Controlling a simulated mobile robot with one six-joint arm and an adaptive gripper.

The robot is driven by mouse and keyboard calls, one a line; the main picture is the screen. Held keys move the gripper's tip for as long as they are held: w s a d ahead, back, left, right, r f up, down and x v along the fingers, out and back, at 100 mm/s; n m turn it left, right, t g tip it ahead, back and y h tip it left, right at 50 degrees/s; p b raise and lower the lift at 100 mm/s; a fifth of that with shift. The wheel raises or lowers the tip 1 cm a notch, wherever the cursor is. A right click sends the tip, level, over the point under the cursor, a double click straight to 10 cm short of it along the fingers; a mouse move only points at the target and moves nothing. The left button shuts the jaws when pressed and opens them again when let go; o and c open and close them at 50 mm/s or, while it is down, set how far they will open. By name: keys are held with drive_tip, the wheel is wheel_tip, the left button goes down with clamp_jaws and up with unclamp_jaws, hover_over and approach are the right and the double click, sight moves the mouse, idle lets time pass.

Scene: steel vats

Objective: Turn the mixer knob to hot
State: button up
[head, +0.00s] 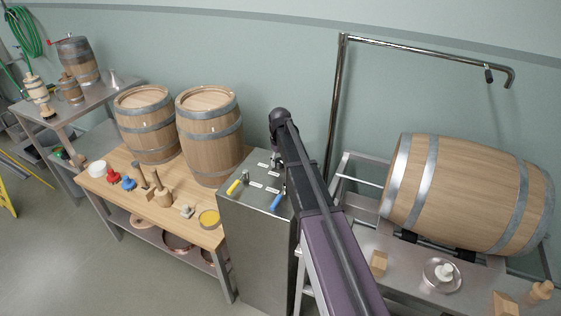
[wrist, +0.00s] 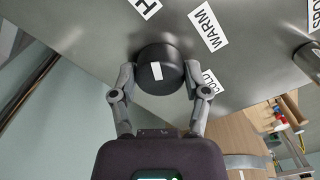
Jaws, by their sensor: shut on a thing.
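The mixer knob (wrist: 172,60) is round and black with a white mark on its face, seen in the wrist view on the grey steel top (wrist: 95,45). Around it are a label starting with H (wrist: 148,7), a WARM label (wrist: 208,27) and a partly hidden COLD label (wrist: 208,84). I cannot tell for sure which label the white mark points at. My gripper (wrist: 160,76) is shut on the knob, one finger on each side. In the head view my arm hides most of the knob and gripper, above the steel cabinet (head: 252,235).
The cabinet top also carries a yellow handle (head: 235,187) and a blue handle (head: 277,201). A wooden bench (head: 130,185) with two upright barrels stands to the left. A lying barrel (head: 470,190) and a steel pipe frame (head: 334,110) are to the right.

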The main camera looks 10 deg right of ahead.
drive_tip(key=shift+s, duration=0.15)
drive_tip(key=o, duration=1.1)
drive_tip(key=shift+o, duration=0.2)
drive_tip(key=shift+r, duration=0.15)
